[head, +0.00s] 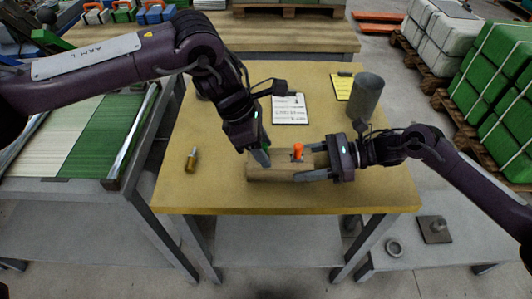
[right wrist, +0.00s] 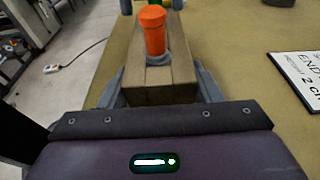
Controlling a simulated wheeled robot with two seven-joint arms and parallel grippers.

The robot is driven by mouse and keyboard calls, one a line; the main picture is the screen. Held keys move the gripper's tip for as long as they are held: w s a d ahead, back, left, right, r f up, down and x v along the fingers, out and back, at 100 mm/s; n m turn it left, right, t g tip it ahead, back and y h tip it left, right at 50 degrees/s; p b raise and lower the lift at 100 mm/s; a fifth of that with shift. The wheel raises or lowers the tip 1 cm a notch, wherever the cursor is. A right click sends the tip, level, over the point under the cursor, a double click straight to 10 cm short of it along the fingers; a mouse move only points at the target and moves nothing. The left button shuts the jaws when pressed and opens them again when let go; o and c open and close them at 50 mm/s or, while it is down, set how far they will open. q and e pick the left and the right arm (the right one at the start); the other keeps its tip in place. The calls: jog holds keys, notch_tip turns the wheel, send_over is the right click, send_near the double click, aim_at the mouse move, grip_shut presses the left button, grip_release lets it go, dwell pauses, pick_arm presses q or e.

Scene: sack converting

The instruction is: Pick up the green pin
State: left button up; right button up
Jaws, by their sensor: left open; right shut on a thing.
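A wooden block (head: 270,175) lies on the yellow-topped table. An orange pin (head: 298,152) stands upright in it; both the orange pin (right wrist: 152,30) and the block (right wrist: 160,92) show in the right wrist view. My right gripper (head: 312,162) is shut on the block's right end, one finger on each side. My left gripper (head: 262,156) is open at the block's left end, pointing down. A bit of green (head: 265,141) shows beside its fingers, probably the green pin; most of it is hidden. In the right wrist view only a sliver of green shows at the top edge.
A brass-coloured cylinder (head: 191,160) lies on the table's left. A printed sheet (head: 289,109), a yellow card (head: 343,88) and a grey cylinder (head: 365,97) are towards the back. The front of the table is clear.

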pick_arm(q)
jog(key=shift+f, duration=0.1)
jog(key=shift+c, duration=0.3)
pick_arm(e)
jog(key=shift+f, duration=0.1)
pick_arm(q)
jog(key=shift+d, duration=0.1)
grip_shut()
notch_tip(320, 180, up, 10)
dwell(0.3)
dwell(0.3)
pick_arm(e)
jog(key=o, duration=1.3)
